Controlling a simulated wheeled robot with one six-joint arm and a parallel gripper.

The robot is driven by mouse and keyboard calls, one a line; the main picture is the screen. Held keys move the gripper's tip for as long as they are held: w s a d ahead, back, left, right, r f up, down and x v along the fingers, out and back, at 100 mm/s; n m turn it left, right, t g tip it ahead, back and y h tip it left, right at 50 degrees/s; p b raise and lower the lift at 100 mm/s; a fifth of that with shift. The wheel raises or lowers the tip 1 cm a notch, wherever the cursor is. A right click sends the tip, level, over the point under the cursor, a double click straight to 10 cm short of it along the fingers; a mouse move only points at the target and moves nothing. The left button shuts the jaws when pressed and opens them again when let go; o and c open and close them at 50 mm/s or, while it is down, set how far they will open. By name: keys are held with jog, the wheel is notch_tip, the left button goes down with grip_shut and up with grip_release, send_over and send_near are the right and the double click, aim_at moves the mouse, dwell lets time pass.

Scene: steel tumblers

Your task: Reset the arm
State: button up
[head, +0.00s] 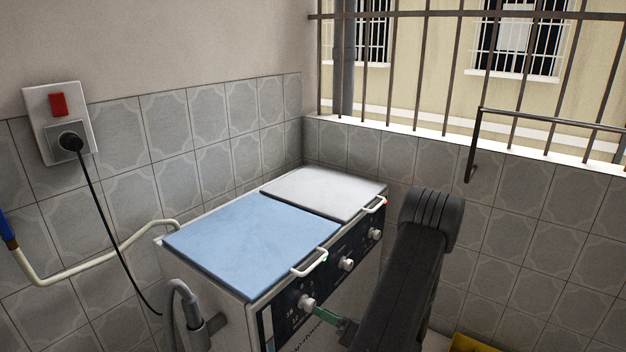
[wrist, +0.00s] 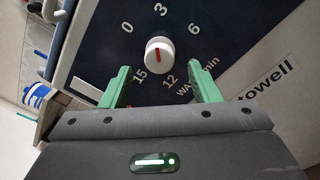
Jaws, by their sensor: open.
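My gripper (head: 326,315) is open and empty at the front of a washing machine, low at the control panel. In the wrist view its two green fingers (wrist: 163,85) are spread apart. A white knob (wrist: 159,53) with a red line shows just beyond the gap between them, on a dark dial marked 0, 3, 6, 12 and 15. The fingers do not close on it; I cannot tell the exact distance. In the head view this knob (head: 307,303) is the nearest on the panel. My dark arm hides the right part of the machine's front.
The machine has a closed blue lid (head: 250,233) and a closed grey-white lid (head: 325,193). Two more knobs (head: 346,264) (head: 375,235) sit farther along the panel. A grey hose (head: 180,305) and a wall socket with plug (head: 68,139) are left. A yellow thing (head: 470,343) is lower right.

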jog(key=shift+s+d+r+n+g+b, duration=0.1)
jog(key=shift+s+d+n+b, duration=0.45)
jog(key=shift+n+b, duration=1.5)
jog(key=shift+s+d+f+n+g+b, duration=0.15)
jog(key=shift+d+n+b, duration=0.55)
jog(key=shift+n+b, duration=1.3)
jog(key=shift+s+d+r+n+g+b, duration=0.15)
jog(key=shift+s+d+n+b, duration=0.4)
jog(key=shift+n+b, duration=1.5)
jog(key=shift+m, duration=0.3)
